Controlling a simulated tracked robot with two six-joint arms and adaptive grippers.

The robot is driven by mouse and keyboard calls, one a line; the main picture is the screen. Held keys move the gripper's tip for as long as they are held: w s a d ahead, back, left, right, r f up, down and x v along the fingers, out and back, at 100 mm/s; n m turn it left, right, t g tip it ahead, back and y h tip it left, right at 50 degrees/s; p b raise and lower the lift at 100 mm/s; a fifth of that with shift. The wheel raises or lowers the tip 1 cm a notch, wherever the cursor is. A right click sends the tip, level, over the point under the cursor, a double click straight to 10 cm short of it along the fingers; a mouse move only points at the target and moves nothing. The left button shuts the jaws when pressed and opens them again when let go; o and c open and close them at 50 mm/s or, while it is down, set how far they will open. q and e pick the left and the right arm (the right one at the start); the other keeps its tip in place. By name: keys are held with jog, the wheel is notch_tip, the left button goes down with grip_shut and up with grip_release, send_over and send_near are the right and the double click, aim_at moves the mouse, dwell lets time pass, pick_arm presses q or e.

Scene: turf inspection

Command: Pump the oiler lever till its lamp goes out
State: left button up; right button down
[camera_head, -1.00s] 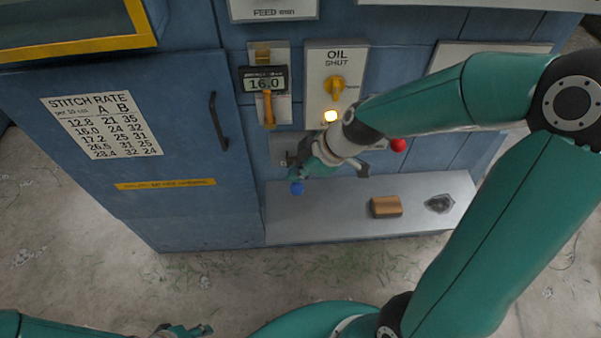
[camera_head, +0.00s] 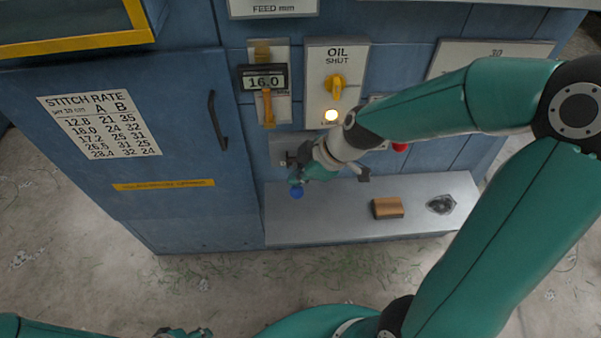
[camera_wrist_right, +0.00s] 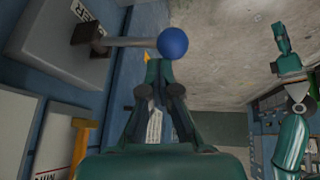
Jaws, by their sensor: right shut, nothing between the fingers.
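The oiler lever is a grey rod (camera_wrist_right: 130,42) ending in a blue ball knob (camera_head: 297,192), low on the blue cabinet front. The knob also shows in the right wrist view (camera_wrist_right: 173,43). My right gripper (camera_head: 296,181) is shut and empty, its fingertips right at the knob, above it in the head view. I cannot tell if they touch.
A grey shelf (camera_head: 330,222) below the lever bears a brown block (camera_head: 387,208) and a small dark dish (camera_head: 440,204). A display (camera_head: 264,82) reads 16.0. A door with a dark handle (camera_head: 217,120) stands left.

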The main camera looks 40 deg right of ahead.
aim_at(299, 191)
jog(key=shift+s+a+f+b, duration=0.2)
jog(key=shift+s+f+b, duration=0.15)
jog(key=shift+f+b, duration=0.55)
jog(key=shift+s+a+f+b, duration=0.2)
jog(key=shift+s+f+b, duration=0.15)
jog(key=shift+f+b, duration=0.45)
dwell(1.5)
jog(key=shift+r, duration=0.15)
dwell(0.3)
jog(key=shift+w+d+r+p, duration=0.3)
jog(key=shift+w+r+p, duration=0.3)
jog(key=shift+r, duration=0.55)
jog(key=shift+w+d+r+p, duration=0.3)
jog(key=shift+r+p, duration=0.45)
jog(key=shift+r, duration=0.4)
jog(key=shift+w+d+r+p, duration=0.25)
jog(key=shift+w+r+p, duration=0.4)
jog(key=shift+r, duration=0.5)
jog(key=r+p, duration=0.1)
jog(key=w+r+p, duration=0.1)
jog(key=r, duration=0.1)
jog(key=d+r+p, duration=0.1)
jog(key=shift+w+r, duration=0.25)
jog(key=shift+w, duration=0.1)
